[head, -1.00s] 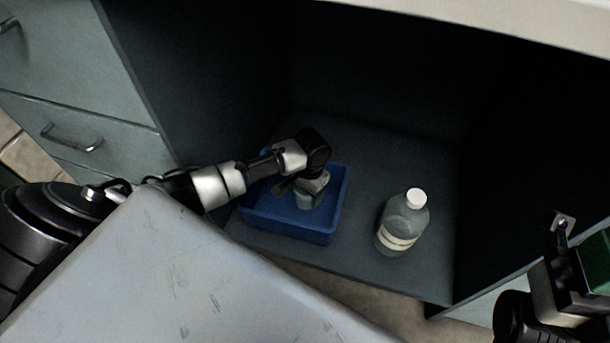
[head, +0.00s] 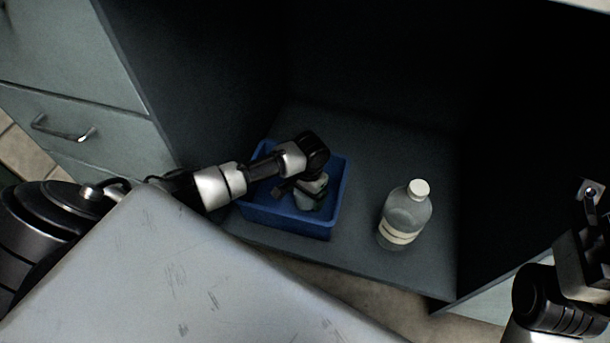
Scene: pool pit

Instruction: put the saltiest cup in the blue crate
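The blue crate (head: 288,222) stands on the floor of a dark open cabinet, in the middle of the head view. My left arm reaches over its left side. My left gripper (head: 302,200) points down inside the crate. A small pale, greenish shape shows at its fingers and may be a cup. The wrist and fingers hide most of it, so I cannot tell whether they grip it. My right gripper (head: 592,205) is at the right edge, cut off by the frame, away from the crate. No other cup is visible.
A clear bottle (head: 405,214) with a white cap and pale label stands upright right of the crate, with a gap between them. A grey drawer unit (head: 70,75) is at the left. The cabinet floor (head: 400,150) behind the bottle is clear.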

